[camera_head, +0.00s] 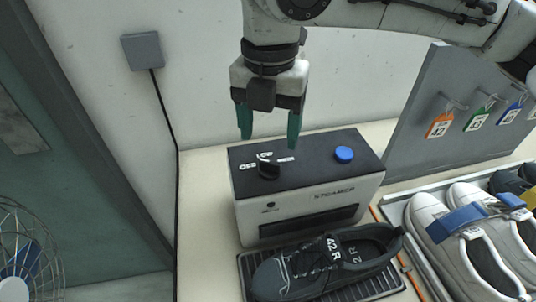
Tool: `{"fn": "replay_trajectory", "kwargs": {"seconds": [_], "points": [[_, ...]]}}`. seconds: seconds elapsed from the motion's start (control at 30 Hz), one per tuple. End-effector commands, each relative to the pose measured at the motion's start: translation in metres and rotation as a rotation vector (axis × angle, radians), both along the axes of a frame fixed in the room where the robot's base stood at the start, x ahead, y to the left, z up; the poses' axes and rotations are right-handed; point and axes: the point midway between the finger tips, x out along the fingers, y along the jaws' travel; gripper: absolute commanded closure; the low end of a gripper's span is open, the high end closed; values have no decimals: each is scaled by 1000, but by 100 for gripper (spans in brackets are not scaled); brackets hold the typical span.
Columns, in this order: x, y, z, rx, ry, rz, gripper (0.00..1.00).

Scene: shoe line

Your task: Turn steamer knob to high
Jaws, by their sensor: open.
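The steamer (330,197) is a white box with a black top, standing on the counter against the wall. Its black knob (268,170) is at the left of the top, with small white labels around it; I cannot read the labels or tell the setting. A blue button (344,154) is at the right of the top. My gripper (268,138) points down with green fingers apart, empty. It is above and behind the knob in the picture, not touching it.
A dark shoe (325,262) marked 42R sits on a black grate (385,286) before the steamer. White shoes (455,235) with blue straps stand right. A grey panel (425,120) with hanging tags rises behind them. A fan (25,255) is at lower left.

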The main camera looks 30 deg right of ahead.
Motion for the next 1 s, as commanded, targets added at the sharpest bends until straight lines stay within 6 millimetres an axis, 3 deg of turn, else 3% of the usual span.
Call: {"fn": "replay_trajectory", "kwargs": {"seconds": [0.2, 0.4, 0.8, 1.0], "points": [[-1, -1, -40, -1, 1, 0, 32], [0, 0, -61, 0, 0, 0, 32], [0, 0, -66, 1, -1, 0, 33], [0, 0, -66, 1, -2, 0, 52]]}}
